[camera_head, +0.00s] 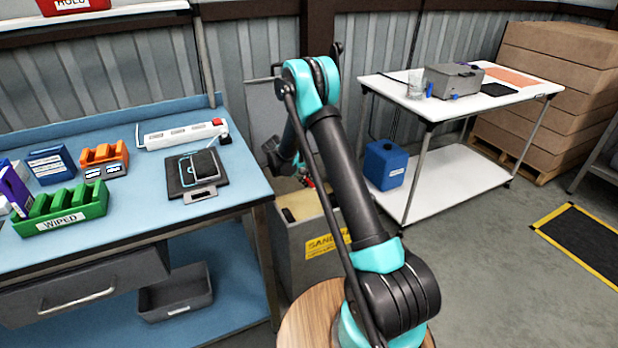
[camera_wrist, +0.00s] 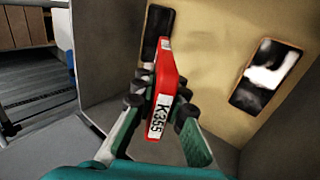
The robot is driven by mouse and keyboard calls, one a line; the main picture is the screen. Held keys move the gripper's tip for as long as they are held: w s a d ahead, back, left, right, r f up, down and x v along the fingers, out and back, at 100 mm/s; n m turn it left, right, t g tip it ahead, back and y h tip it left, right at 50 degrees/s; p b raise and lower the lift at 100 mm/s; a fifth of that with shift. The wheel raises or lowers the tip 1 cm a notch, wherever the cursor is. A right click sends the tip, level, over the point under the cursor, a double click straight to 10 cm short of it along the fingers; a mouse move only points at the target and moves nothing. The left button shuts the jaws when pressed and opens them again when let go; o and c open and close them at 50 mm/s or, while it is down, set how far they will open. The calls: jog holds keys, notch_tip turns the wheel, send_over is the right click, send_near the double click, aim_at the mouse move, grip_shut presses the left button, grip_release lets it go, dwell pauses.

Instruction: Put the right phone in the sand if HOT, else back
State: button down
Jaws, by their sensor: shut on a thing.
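My gripper (camera_wrist: 160,106) is shut on a red phone-shaped thing (camera_wrist: 167,72) with a white label reading K355. It holds it above the sand (camera_wrist: 215,50) in the grey sand bin (camera_head: 290,245). Two dark, flat phones lie on the sand in the wrist view: one (camera_wrist: 158,24) partly behind the held thing, one (camera_wrist: 266,76) with a shiny face at the right. In the head view my gripper is at the bin's mouth, mostly hidden by my arm, and only a bit of red (camera_head: 308,181) shows there.
A white trolley (camera_head: 440,170) stands right of the bin.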

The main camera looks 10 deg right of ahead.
notch_tip(320, 180, down, 9)
jog(key=shift+f, duration=0.15)
dwell(0.7)
jog(key=shift+f, duration=0.85)
dwell(1.5)
jog(key=c, duration=1.5)
grip_release()
jog(key=shift+o, duration=0.2)
jog(key=shift+r, duration=0.1)
jog(key=s+a+r, duration=0.1)
jog(key=a+r, duration=0.3)
jog(key=r, duration=1.2)
jog(key=shift+s, duration=0.15)
